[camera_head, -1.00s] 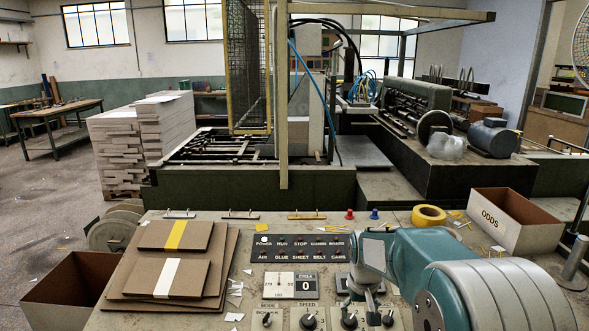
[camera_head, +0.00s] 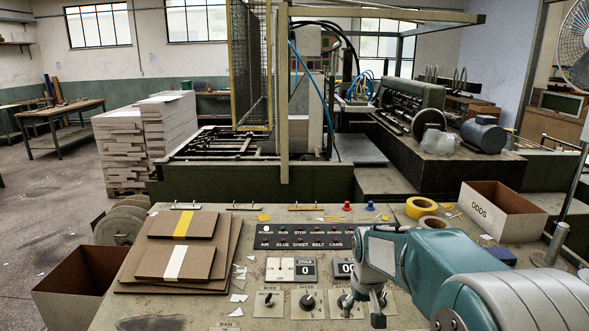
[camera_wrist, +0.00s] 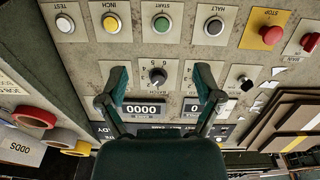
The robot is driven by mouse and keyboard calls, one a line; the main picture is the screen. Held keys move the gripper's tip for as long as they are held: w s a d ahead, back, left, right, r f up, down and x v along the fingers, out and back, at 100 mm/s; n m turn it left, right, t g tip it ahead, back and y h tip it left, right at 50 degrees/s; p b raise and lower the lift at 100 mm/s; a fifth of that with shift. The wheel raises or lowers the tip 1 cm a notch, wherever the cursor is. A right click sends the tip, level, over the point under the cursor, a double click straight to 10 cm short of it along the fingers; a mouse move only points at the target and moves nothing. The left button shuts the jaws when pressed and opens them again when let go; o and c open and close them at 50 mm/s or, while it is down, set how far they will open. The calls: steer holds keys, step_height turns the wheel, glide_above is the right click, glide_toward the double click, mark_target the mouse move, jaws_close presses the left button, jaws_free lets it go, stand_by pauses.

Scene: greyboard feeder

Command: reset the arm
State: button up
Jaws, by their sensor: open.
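My gripper (camera_head: 366,306) hangs over the right part of the control panel (camera_head: 250,312), below my teal and grey arm. In the wrist view my gripper (camera_wrist: 161,72) shows two teal fingers spread apart with nothing between them. The BATCH dial (camera_wrist: 157,76) lies in the gap between the fingers as seen from the wrist. A counter reading 0000 (camera_wrist: 144,109) lies just beneath the dial in that view. I cannot tell exactly how high the fingertips are above the panel.
Brown board stacks (camera_head: 180,250) lie on the panel's left. Yellow tape (camera_head: 420,208) and the ODDS box (camera_head: 507,210) are at the right. Wrist view shows coloured buttons, including a green START button (camera_wrist: 162,25). An open brown box (camera_head: 75,285) stands lower left.

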steer(key=s+r+t, duration=0.2)
steer(key=s+r, duration=0.7)
steer(key=s, duration=0.4)
steer(key=s+t, duration=0.2)
steer(key=s, duration=1)
steer(key=shift+s+d+r+m, duration=0.15)
steer(key=shift+s+r+m, duration=0.1)
steer(key=shift+r+m, duration=0.15)
steer(key=shift+c, duration=0.4)
